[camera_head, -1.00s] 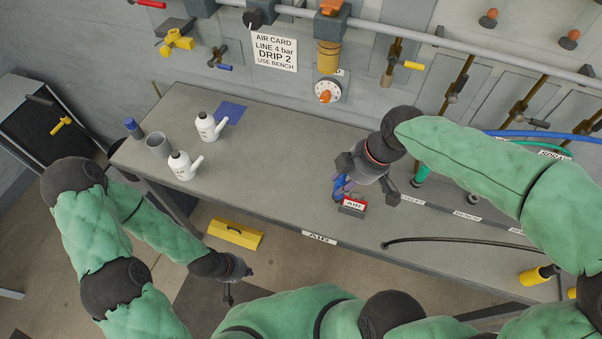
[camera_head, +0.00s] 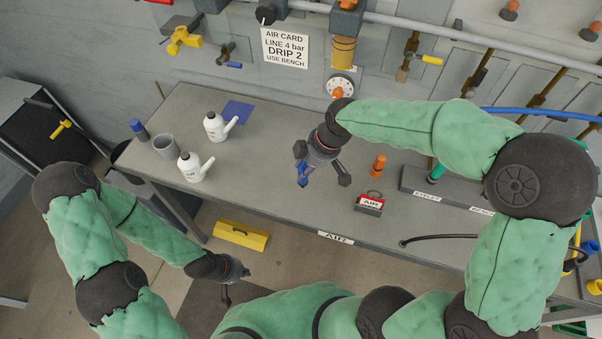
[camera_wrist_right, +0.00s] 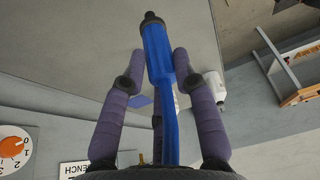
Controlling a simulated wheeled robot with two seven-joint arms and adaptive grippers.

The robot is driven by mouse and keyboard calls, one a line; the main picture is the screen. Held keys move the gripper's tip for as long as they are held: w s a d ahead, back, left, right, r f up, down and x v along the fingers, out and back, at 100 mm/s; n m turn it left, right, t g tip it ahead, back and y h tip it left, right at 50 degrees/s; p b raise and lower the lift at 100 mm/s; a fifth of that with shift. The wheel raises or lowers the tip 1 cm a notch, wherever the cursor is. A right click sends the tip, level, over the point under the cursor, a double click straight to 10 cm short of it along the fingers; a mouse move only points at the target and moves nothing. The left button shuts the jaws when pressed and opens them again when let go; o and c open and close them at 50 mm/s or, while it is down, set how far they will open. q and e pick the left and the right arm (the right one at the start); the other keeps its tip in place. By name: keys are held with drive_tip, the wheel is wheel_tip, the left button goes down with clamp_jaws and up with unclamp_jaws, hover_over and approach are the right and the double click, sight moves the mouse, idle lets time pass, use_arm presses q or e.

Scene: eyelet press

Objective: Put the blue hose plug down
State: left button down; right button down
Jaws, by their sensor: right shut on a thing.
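The blue hose plug (camera_wrist_right: 158,55) is a blue cylinder with a dark tip and a thinner blue tail. In the right wrist view it lies between the fingers of my right gripper (camera_wrist_right: 154,78), which is shut on it. In the head view my right gripper (camera_head: 322,166) is over the middle of the grey bench, and a bit of the plug (camera_head: 303,174) shows at its fingers. I cannot tell how high it is above the bench. My left gripper (camera_head: 234,278) is low in front of the bench, away from the plug; its finger opening is unclear.
The bench (camera_head: 265,165) has free room around my right gripper. White bottles (camera_head: 215,127) (camera_head: 192,168), a grey cup (camera_head: 167,147) and a blue pad (camera_head: 238,112) are at left. A red-topped AIR block (camera_head: 369,204) and an orange bottle (camera_head: 378,165) stand to the right.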

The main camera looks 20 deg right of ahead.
wheel_tip(320, 180, down, 6)
drive_tip(key=w, duration=0.2)
drive_tip(key=shift+a+b, duration=0.4)
drive_tip(key=shift+b, duration=0.05)
drive_tip(key=shift+w, duration=0.1)
drive_tip(key=shift+f, duration=0.1)
drive_tip(key=c, duration=1)
unclamp_jaws()
drive_tip(key=shift+o, duration=0.2)
drive_tip(key=p+v, duration=0.2)
drive_tip(key=v, duration=1)
drive_tip(key=shift+r, duration=0.2)
